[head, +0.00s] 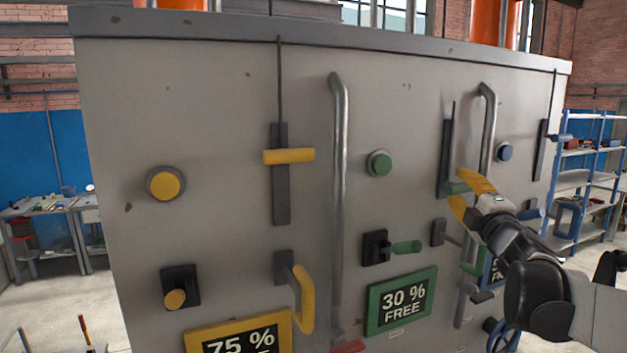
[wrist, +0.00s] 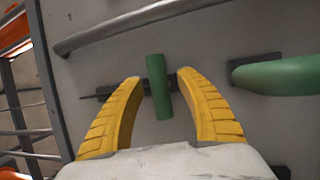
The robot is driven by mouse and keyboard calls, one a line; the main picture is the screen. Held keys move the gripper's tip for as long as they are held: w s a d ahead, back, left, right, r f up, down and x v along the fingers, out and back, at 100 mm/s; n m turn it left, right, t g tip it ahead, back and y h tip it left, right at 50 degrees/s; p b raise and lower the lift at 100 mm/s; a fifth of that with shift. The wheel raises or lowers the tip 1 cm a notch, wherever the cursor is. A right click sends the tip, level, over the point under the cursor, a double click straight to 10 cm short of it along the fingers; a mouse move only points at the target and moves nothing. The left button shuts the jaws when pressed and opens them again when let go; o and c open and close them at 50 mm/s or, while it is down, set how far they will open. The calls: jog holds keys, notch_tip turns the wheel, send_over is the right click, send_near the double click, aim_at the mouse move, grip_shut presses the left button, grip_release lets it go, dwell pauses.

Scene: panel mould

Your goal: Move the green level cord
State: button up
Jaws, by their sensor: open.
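The green level cord has a green bar handle (head: 455,187) on a dark upright slotted plate (head: 446,150) on the grey panel's right half. In the wrist view, the same green handle (wrist: 158,88) stands between my two yellow fingers, with space on both sides. My gripper (head: 459,191) is open around the handle, and I see no clear contact.
A metal pipe (head: 488,125) runs upright just right of the green cord and also shows in the wrist view (wrist: 150,15). A larger green handle (wrist: 280,76) sits beside my right finger. A yellow slider handle (head: 288,156) and a green knob (head: 380,164) are farther left.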

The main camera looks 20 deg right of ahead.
grip_shut()
notch_tip(320, 180, up, 10)
jog(key=p, duration=0.5)
jog(key=shift+r+p, duration=0.1)
jog(key=shift+p, duration=0.25)
jog(key=shift+r, duration=0.15)
jog(key=shift+w, duration=0.2)
grip_release()
jog(key=shift+s, duration=0.3)
